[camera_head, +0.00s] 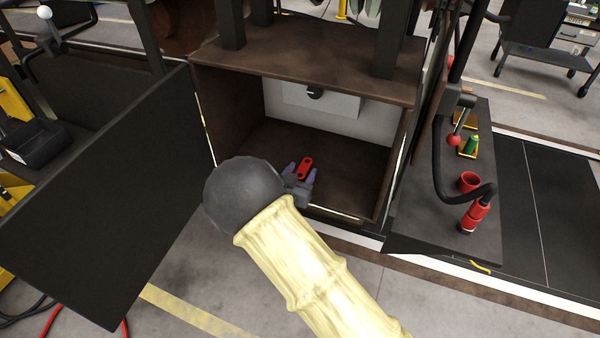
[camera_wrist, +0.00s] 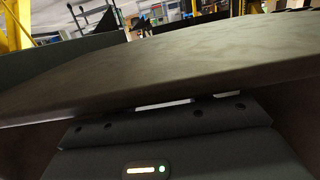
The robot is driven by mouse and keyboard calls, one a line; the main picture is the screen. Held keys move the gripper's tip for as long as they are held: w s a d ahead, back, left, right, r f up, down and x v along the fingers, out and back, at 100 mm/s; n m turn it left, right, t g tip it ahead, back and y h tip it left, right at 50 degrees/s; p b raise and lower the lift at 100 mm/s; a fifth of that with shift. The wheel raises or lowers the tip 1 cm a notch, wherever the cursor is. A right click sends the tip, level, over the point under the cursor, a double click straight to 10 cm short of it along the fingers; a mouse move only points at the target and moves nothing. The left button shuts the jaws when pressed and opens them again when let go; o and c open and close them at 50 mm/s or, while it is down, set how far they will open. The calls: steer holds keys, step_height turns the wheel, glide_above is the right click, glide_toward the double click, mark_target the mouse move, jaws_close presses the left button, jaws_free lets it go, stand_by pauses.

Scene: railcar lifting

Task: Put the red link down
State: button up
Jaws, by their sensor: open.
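The red link (camera_head: 305,168) is a small red bar with rounded ends and a dark hole, inside the open brown cabinet (camera_head: 350,165). It lies at or just above the cabinet floor; I cannot tell which. My gripper (camera_head: 301,173) reaches in through the cabinet's front opening. Its two purple-grey fingers are open, one on each side of the link's near end. Whether they touch the link I cannot tell. The wrist view shows a dark panel edge and my dark wrist housing; neither the fingers nor the link appear there.
The cabinet's dark door (camera_head: 105,190) stands open on the left. A dark side shelf (camera_head: 485,215) on the right carries a red cup (camera_head: 468,181), a red bottle-like tool (camera_head: 474,214) and a green item (camera_head: 470,145). The cabinet floor right of the link is clear.

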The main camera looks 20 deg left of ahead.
steer(key=s+r+b, duration=0.1)
steer(key=s+b, duration=0.3)
steer(key=s, duration=0.7)
steer(key=shift+s+a+r, duration=0.4)
steer(key=shift+a, duration=0.05)
